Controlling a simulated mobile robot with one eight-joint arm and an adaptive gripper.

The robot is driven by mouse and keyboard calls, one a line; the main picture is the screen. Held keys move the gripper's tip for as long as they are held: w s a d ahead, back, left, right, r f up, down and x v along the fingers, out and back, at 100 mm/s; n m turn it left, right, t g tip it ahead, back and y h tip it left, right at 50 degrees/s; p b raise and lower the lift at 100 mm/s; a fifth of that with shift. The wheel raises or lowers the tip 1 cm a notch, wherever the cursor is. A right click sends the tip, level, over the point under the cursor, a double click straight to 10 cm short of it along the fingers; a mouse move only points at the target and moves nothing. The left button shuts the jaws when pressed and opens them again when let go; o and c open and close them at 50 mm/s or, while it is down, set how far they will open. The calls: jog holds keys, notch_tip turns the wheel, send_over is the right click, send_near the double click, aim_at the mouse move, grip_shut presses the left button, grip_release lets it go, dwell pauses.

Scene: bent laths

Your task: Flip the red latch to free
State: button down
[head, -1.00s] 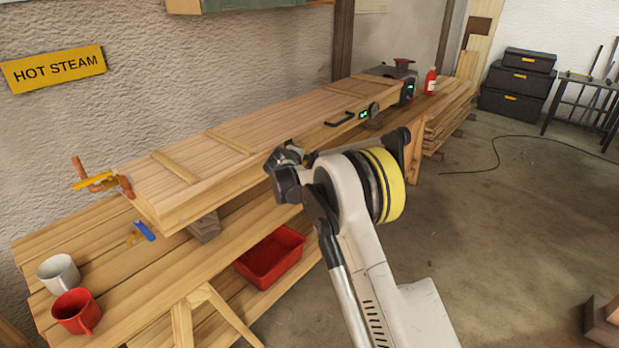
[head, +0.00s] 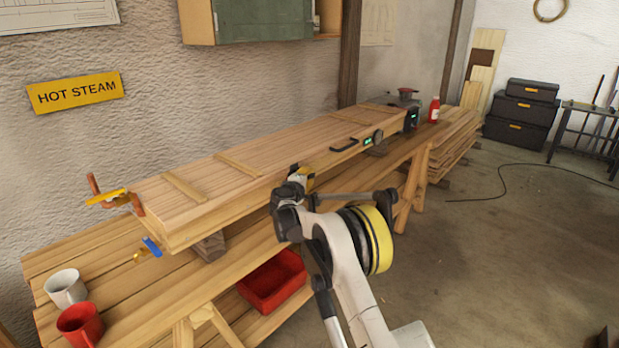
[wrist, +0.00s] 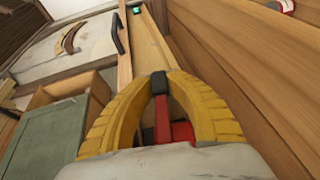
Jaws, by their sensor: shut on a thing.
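My gripper (wrist: 158,82) has yellow ribbed fingers, closed around a narrow red latch (wrist: 162,112) with a black end between the fingertips. The latch lies in front of the side of the long wooden steam box (head: 230,180). In the head view my gripper (head: 301,178) is at the front long side of that box, near its middle. My own wrist hides the latch there. I cannot tell from these views which way the latch is turned.
The box rests on a wooden bench (head: 130,292) with a grey mug (head: 65,288) and a red mug (head: 80,325) at the left. A red bin (head: 272,282) is below. A black handle (head: 344,145) and a red bottle (head: 434,109) are farther right. Floor at right is mostly clear.

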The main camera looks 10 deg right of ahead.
jog(key=c, duration=1.3)
grip_release()
jog(key=shift+d, duration=0.1)
jog(key=v, duration=1.2)
jog(key=shift+r, duration=0.1)
